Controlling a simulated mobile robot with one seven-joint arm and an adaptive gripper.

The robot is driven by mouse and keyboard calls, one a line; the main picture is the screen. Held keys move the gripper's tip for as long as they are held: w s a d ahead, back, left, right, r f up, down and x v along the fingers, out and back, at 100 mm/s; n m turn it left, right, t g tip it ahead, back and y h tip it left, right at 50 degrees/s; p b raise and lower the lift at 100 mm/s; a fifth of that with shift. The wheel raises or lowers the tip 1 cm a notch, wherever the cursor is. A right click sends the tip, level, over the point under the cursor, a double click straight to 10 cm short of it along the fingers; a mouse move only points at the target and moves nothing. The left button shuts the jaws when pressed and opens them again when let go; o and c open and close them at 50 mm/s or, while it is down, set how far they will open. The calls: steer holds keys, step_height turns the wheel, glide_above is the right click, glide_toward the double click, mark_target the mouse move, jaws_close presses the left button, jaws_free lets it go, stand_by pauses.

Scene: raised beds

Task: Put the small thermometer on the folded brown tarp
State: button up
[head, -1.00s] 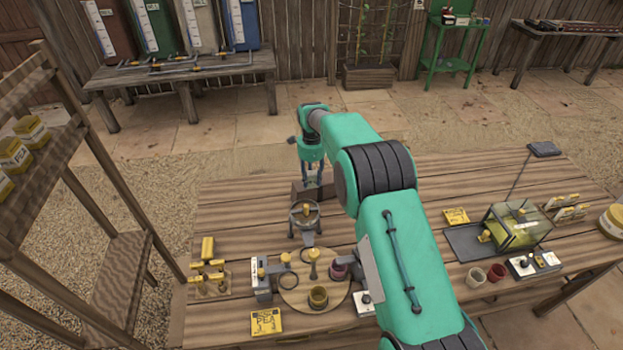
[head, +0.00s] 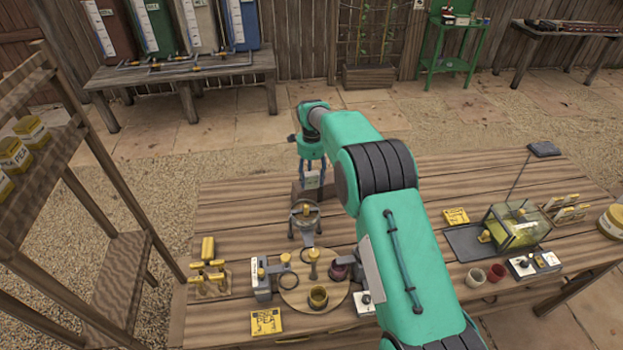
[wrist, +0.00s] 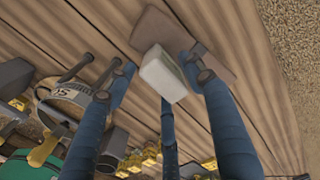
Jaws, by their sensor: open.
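The small thermometer, a pale block (wrist: 163,76), sits between my gripper's (wrist: 158,66) spread blue fingers in the wrist view. It overlaps the near part of the folded brown tarp (wrist: 205,50) there; whether it fully rests on the tarp cannot be told. In the head view the thermometer (head: 312,180) shows as a small pale patch between the fingers of my gripper (head: 313,172), at the tarp (head: 299,194). My gripper is open, with its fingers around the thermometer and low over the tarp, which they partly hide.
A round wooden board (head: 297,300) with small pots lies nearer. A glass case (head: 517,226) stands at right on the bench. Bare planks (head: 240,205) lie left of the tarp.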

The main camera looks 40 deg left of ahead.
mark_target(312, 175)
step_height(312, 175, up, 11)
steer(key=p, duration=0.1)
stand_by(0.4)
stand_by(0.5)
steer(key=shift+r, duration=0.15)
